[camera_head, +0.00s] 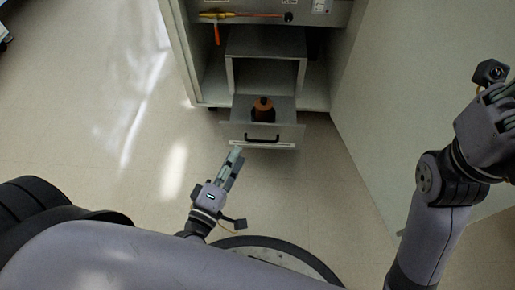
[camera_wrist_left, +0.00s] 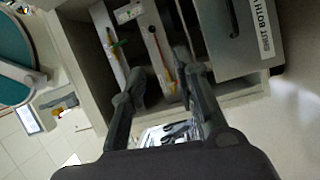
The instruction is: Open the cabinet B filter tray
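A grey tray (camera_head: 285,133) with a black bar handle (camera_head: 262,138) stands pulled out from the low housing in the open cabinet (camera_head: 184,45). A dark bottle with an orange-brown top (camera_head: 263,110) stands in it. My left gripper (camera_head: 236,156) is just in front of the tray's lower left front, off the handle. In the left wrist view its two fingers (camera_wrist_left: 160,85) are apart with nothing between them. That view shows the tray front (camera_wrist_left: 245,55) and handle (camera_wrist_left: 233,18) to the right of the fingers. My right gripper (camera_head: 500,100) is at the right edge, partly cut off.
The cabinet door (camera_head: 410,90) stands wide open on the right. A screwdriver (camera_head: 240,15) with a yellow handle lies on the shelf above, with an orange item (camera_head: 216,33) hanging near it. The floor (camera_head: 90,100) to the left is clear.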

